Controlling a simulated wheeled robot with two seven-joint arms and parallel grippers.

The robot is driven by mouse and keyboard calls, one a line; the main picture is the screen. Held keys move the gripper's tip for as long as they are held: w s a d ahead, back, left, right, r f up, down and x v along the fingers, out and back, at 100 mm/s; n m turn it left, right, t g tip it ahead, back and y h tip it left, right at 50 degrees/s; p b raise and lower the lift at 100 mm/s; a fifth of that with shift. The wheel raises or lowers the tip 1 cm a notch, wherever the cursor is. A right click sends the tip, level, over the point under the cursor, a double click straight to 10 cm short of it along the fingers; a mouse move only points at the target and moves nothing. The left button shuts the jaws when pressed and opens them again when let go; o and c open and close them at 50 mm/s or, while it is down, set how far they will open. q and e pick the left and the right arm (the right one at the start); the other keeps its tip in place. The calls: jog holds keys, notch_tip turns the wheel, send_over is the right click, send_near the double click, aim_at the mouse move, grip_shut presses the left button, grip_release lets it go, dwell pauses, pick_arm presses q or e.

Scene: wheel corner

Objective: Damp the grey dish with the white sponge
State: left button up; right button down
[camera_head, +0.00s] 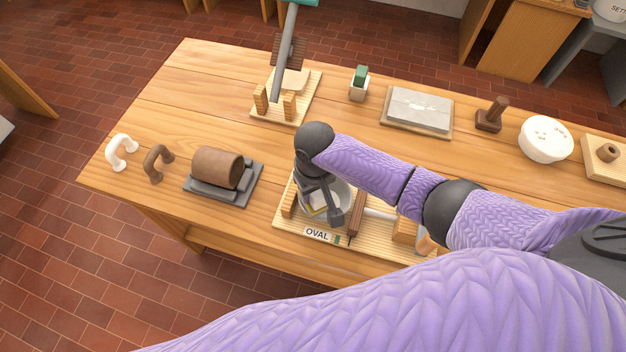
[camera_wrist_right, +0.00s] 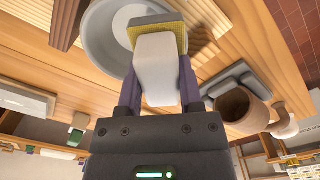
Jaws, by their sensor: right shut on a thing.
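The grey dish (camera_head: 345,192) is round and sits on a slatted wooden stand (camera_head: 285,222) labelled OVAL, near the table's front edge. My right gripper (camera_head: 323,207) is over the dish and covers much of it. In the right wrist view, the dish (camera_wrist_right: 97,45) shows at the top. The right gripper (camera_wrist_right: 158,85) there is shut on the white sponge (camera_wrist_right: 158,72), a pale block with a yellow-grey layer at its far end. That end overlaps the dish; I cannot tell whether it touches. My left gripper is in neither view.
Left of the stand, a brown clay cylinder (camera_head: 217,168) lies on a grey base, with white (camera_head: 121,151) and brown (camera_head: 157,163) handle pieces beyond. Behind are a lever device (camera_head: 287,70), a grey slab (camera_head: 418,108), a brown stamp (camera_head: 491,115) and a white bowl (camera_head: 545,140).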

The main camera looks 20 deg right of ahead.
jog(key=shift+s+d+p, duration=0.55)
jog(key=shift+s+p, duration=0.3)
jog(key=shift+p, duration=0.05)
jog(key=shift+d, duration=0.2)
jog(key=shift+s+d+f+p, duration=0.1)
jog(key=shift+s+d+p, duration=0.1)
jog(key=shift+d, duration=0.3)
jog(key=shift+s+d+p, duration=0.1)
jog(key=shift+d+p, duration=0.1)
jog(key=shift+d, duration=0.25)
jog(key=shift+w+d, duration=0.75)
jog(key=shift+d, duration=0.25)
jog(key=shift+w+d+f+b, duration=0.15)
jog(key=shift+w+d+b, duration=0.05)
jog(key=shift+w+b, duration=0.85)
jog(key=shift+w+a+b, duration=0.6)
jog(key=shift+w+a, duration=0.05)
jog(key=shift+w, duration=0.35)
jog(key=shift+w+a, duration=0.2)
jog(key=shift+a, duration=0.95)
jog(key=shift+r, duration=0.3)
notch_tip(320, 180, up, 6)
jog(key=p, duration=0.6)
jog(key=shift+f, duration=0.2)
